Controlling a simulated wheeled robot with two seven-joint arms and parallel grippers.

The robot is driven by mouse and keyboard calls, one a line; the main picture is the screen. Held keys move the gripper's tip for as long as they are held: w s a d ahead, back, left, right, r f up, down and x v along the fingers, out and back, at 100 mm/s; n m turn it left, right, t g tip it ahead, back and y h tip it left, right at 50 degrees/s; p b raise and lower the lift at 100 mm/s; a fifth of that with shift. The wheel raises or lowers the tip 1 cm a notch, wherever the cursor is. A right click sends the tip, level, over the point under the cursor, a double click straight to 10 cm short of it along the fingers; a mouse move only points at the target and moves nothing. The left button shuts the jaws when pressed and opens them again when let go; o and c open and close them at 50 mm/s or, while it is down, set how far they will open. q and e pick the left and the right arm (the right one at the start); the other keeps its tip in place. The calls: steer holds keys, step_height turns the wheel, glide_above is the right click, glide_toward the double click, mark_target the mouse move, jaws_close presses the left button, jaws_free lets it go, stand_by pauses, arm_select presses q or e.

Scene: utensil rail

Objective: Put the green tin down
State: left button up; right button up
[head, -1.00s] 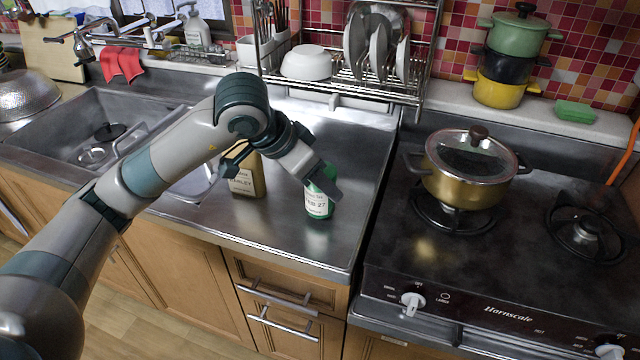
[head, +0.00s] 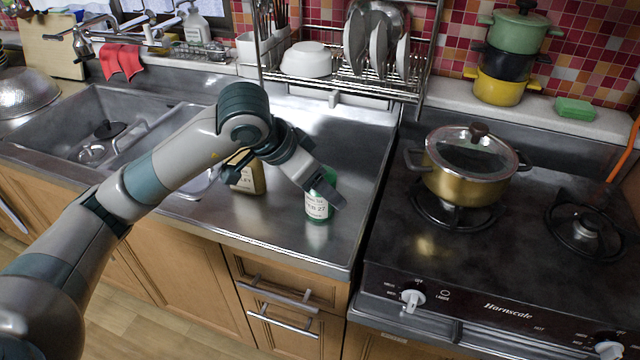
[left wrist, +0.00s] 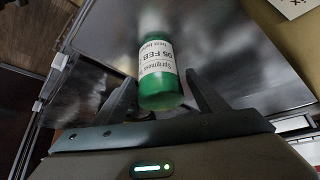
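The green tin (head: 318,208) with a white label stands upright on the steel counter, near the counter's right part. My left gripper (head: 328,190) is at the tin, with a dark finger crossing in front of its upper part. In the left wrist view the green tin (left wrist: 163,88) sits between the two fingers of my left gripper (left wrist: 161,80). The fingers are apart, with a narrow gap showing beside the tin, so the gripper looks open around it. My right gripper is in neither view.
A yellow-brown labelled tin (head: 247,178) stands left of the green tin, partly behind my left wrist. A dish rack (head: 345,80) is behind. A lidded pot (head: 465,180) sits on the stove at right. Counter (head: 285,232) in front of the tins is clear.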

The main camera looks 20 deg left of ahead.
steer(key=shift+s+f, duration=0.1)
arm_select(q)
steer(key=shift+r, duration=0.1)
steer(key=shift+r+p, duration=0.1)
steer(key=shift+p, duration=0.2)
steer(key=shift+b+v, duration=0.3)
steer(key=shift+v, duration=0.85)
steer(key=v, duration=0.9)
steer(key=shift+a+r+b, duration=0.2)
steer(key=shift+r+b, duration=0.05)
steer(key=shift+b, duration=0.15)
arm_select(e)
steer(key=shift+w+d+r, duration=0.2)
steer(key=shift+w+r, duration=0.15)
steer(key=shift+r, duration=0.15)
arm_select(q)
steer(key=shift+s, duration=0.15)
